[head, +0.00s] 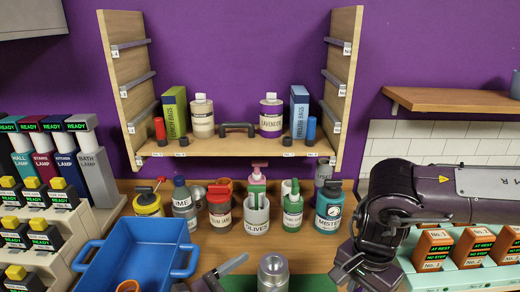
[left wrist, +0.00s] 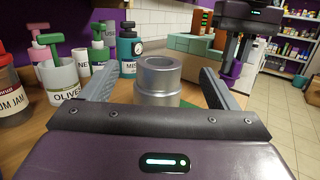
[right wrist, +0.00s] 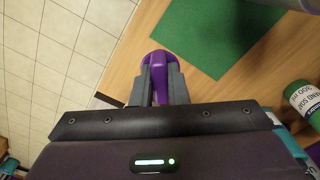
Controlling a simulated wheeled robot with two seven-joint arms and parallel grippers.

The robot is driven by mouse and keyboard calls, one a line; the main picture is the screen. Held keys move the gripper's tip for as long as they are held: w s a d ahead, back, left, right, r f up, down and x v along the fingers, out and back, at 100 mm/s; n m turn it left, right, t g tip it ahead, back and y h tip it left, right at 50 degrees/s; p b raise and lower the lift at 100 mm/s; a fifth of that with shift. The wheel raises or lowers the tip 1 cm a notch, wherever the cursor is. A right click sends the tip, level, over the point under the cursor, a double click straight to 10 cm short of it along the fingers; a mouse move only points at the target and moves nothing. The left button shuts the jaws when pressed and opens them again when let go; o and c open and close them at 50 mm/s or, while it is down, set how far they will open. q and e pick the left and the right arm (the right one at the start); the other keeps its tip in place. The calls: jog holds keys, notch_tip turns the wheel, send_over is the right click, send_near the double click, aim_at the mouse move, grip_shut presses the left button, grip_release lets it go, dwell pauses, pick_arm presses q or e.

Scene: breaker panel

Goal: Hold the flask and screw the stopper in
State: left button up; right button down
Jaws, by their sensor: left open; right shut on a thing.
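The flask (left wrist: 157,82) is a grey metal cylinder with an open round mouth, upright on the table. Its top also shows at the bottom of the head view (head: 273,272). My left gripper (left wrist: 156,90) is open, with one finger on each side of the flask and visible gaps. Part of it shows at the bottom of the head view (head: 235,264). My right gripper (right wrist: 157,78) is shut on the purple stopper (right wrist: 161,60). In the left wrist view the stopper (left wrist: 230,86) hangs below that gripper, to the right of the flask and apart from it.
A green mat (right wrist: 205,38) lies on the wooden table. Several labelled jars and bottles, including the OLIVES pot (head: 257,215), stand behind the flask. A blue tray (head: 135,250) is on the left. A wooden shelf (head: 235,149) stands at the back.

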pick_arm(q)
jog(key=shift+g+y, duration=0.5)
jog(key=shift+g, duration=0.4)
jog(key=a+f, duration=0.1)
jog(key=f, duration=0.2)
jog(key=s+a+f, duration=0.1)
jog(key=f, duration=0.2)
jog(key=s+a+f, duration=0.1)
jog(key=a+f, duration=0.1)
jog(key=f, duration=0.1)
jog(key=shift+s+a+f, duration=0.1)
jog(key=shift+s+f, duration=0.05)
pick_arm(e)
jog(key=shift+a, duration=0.15)
pick_arm(q)
jog(key=shift+x, duration=4.95)
jog(key=shift+c, duration=0.3)
jog(key=c, duration=1)
jog(key=shift+s, duration=0.1)
pick_arm(e)
jog(key=w+a+r, duration=0.3)
jog(key=a+r, duration=0.4)
jog(key=a, duration=0.1)
jog(key=w+a+r+n, duration=0.1)
jog(key=w+a+r, duration=0.2)
jog(key=a+r, duration=0.5)
jog(key=shift+w+a+r, duration=0.15)
jog(key=shift+w+r, duration=0.1)
jog(key=shift+w, duration=0.05)
